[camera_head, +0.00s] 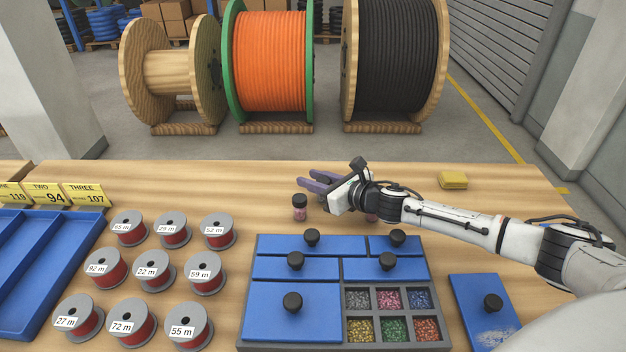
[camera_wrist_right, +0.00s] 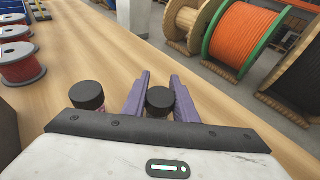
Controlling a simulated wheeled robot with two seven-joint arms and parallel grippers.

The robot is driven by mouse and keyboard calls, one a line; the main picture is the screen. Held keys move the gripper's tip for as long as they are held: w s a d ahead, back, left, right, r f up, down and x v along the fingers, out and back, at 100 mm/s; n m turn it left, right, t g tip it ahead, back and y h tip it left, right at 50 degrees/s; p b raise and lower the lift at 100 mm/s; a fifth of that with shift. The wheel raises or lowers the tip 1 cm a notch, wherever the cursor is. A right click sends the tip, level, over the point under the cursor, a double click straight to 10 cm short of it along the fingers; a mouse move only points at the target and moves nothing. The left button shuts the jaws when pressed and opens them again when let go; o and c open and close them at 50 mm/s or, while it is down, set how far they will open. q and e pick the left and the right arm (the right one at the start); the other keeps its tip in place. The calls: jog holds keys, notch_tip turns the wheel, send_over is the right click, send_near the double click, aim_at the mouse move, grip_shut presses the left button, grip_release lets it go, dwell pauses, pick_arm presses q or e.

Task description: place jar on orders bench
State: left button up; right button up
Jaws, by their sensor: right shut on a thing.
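My right gripper (camera_head: 308,186) reaches in from the right over the wooden bench (camera_head: 240,200), its purple fingers pointing left. In the right wrist view the gripper (camera_wrist_right: 160,82) is shut on a black-lidded jar (camera_wrist_right: 160,101), mostly hidden below its lid. The head view hides most or all of this jar behind the gripper. A second jar (camera_head: 300,207), with a black lid and pink contents, stands upright on the near side of the fingertips. A black lid (camera_wrist_right: 87,96) also shows left of the fingers in the wrist view. A small pink thing (camera_head: 371,217) peeks out beneath my wrist.
Several labelled red wire spools (camera_head: 172,231), a blue tray (camera_head: 40,262) and yellow number cards (camera_head: 85,195) are at left. A compartment box (camera_head: 385,345) with blue knobbed lids lies in front. A loose blue lid (camera_head: 485,300) and yellow block (camera_head: 453,180) are at right. Large cable reels stand beyond.

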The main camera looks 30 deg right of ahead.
jog(key=o, duration=1)
jog(key=shift+o, duration=0.2)
jog(key=shift+s+r, duration=0.1)
jog(key=v, duration=0.6)
jog(key=shift+s+d+r+b, duration=0.15)
jog(key=shift+s+r+b, duration=0.15)
jog(key=shift+s, duration=0.25)
